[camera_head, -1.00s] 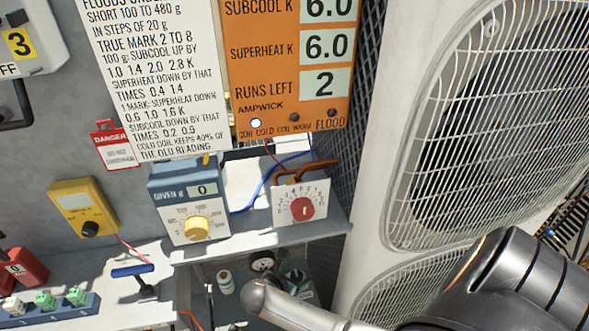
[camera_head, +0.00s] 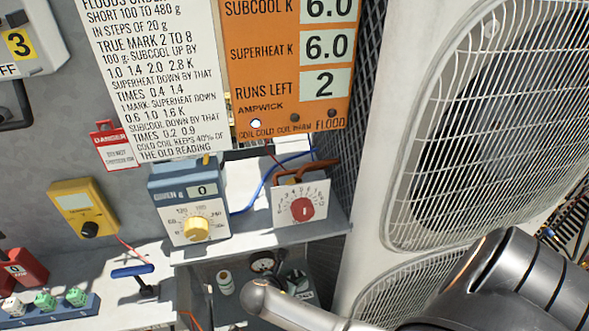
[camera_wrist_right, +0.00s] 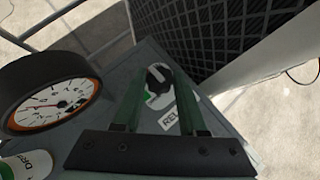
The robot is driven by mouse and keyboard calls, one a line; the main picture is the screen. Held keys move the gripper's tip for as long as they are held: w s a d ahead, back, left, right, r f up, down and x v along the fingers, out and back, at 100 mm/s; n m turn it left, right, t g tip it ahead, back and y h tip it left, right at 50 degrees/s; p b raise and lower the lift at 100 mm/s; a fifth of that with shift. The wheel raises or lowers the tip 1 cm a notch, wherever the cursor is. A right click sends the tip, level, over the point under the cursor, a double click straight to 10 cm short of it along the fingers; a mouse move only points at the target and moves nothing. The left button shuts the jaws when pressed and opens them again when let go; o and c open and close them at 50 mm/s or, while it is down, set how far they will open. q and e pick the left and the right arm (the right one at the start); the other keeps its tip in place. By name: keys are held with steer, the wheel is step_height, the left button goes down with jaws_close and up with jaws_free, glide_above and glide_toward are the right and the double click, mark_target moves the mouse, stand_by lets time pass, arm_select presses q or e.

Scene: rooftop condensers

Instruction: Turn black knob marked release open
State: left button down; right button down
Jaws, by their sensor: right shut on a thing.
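The black knob (camera_wrist_right: 158,78) sits on a grey panel in the right wrist view, on a round white plate with a green mark. A white label (camera_wrist_right: 171,118) beside it shows the letters "REL"; the rest is covered. My right gripper (camera_wrist_right: 157,82) has its two dark green fingers on either side of the knob and is shut on it. The fingers hide part of the dial. In the head view my right gripper (camera_head: 293,281) is small and partly hidden low under the shelf. My left gripper is in neither view.
A round pressure gauge (camera_wrist_right: 52,104) stands close left of my right gripper. A white bottle labelled "DR" (camera_wrist_right: 25,168) is below it. A shelf (camera_head: 265,238) with dial boxes overhangs the spot. A white condenser (camera_head: 385,120) with fan grilles stands to the right.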

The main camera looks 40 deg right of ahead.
steer(key=shift+s+d+r+n+t+p, duration=0.1)
steer(key=shift+s+r+n+t+p, duration=0.05)
steer(key=shift+n+t+p, duration=0.65)
steer(key=shift+s+n+t+y+p, duration=0.1)
steer(key=shift+n+t+y+p, duration=0.45)
steer(key=shift+n+p, duration=0.45)
steer(key=n+t+y, duration=0.1)
steer(key=n, duration=0.1)
steer(key=n+t+y, duration=0.2)
steer(key=n, duration=0.1)
steer(key=shift+s+d+f+n, duration=0.2)
steer(key=shift+d+n, duration=0.1)
steer(key=n+t+y, duration=0.1)
steer(key=n+y, duration=0.3)
steer(key=n, duration=0.1)
steer(key=shift+d, duration=0.15)
steer(key=shift+n+y, duration=0.25)
steer(key=shift+n, duration=0.05)
steer(key=shift+c, duration=2.3)
jaws_free()
